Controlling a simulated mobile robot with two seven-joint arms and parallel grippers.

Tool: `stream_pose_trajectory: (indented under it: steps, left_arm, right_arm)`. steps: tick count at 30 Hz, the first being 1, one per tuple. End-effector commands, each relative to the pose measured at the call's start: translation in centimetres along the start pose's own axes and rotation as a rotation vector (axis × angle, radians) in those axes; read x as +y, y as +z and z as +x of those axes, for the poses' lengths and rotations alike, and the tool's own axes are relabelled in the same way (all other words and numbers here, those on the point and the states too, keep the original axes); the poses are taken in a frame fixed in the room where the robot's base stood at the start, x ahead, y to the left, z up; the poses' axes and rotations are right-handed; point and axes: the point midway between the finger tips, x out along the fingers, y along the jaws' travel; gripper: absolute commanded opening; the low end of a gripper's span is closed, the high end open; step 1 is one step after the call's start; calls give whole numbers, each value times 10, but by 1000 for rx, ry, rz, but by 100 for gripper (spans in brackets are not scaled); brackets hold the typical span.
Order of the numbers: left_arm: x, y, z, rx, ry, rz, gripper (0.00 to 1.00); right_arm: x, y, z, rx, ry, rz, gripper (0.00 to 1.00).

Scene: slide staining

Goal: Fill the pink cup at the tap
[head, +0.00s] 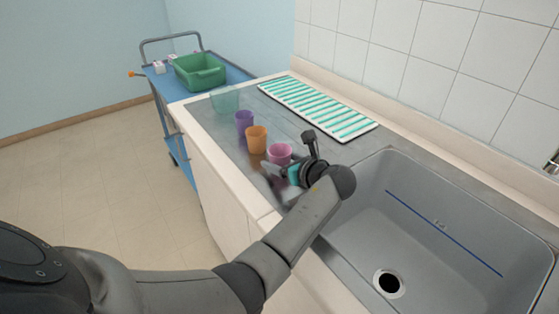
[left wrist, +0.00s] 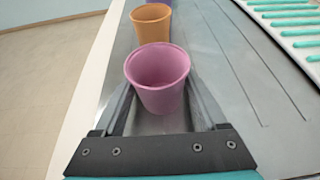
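The pink cup (head: 279,153) stands upright on the metal counter, nearest the sink in a row of cups. In the left wrist view the pink cup (left wrist: 158,78) sits between the two fingers of my left gripper (left wrist: 160,95). The fingers are spread, with small gaps visible beside the cup's lower part. In the head view my left gripper (head: 272,170) is at the cup and partly hides its lower part. A metal piece, perhaps the tap (head: 553,163), shows at the right edge, mostly out of frame. My right gripper is not in view.
An orange cup (head: 256,139), a purple cup (head: 244,122) and a clear green container (head: 225,100) stand behind the pink cup. A striped teal-and-white rack (head: 318,107) lies by the wall. The empty sink (head: 440,225) is at right. A blue cart (head: 236,75) holds a green bin (head: 200,72).

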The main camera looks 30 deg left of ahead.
Motion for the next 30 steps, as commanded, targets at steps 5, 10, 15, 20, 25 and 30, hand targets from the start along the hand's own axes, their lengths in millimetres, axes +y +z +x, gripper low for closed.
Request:
stream_pose_trajectory:
  steps: [5,10,15,20,25,30]
  left_arm:
    - [0,0,0,0,1,0,53]
    - [0,0,0,0,1,0,34]
    - [0,0,0,0,1,0,15]
    - [0,0,1,0,1,0,15]
    - [0,4,-1,-1,1,0,15]
    - [0,22,-8,-2,0,-3,15]
  right_arm:
    - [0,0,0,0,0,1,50]
    - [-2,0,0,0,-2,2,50]
    - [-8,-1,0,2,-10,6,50]
    - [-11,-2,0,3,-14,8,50]
    - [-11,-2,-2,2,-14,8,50]
    - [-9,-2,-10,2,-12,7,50]
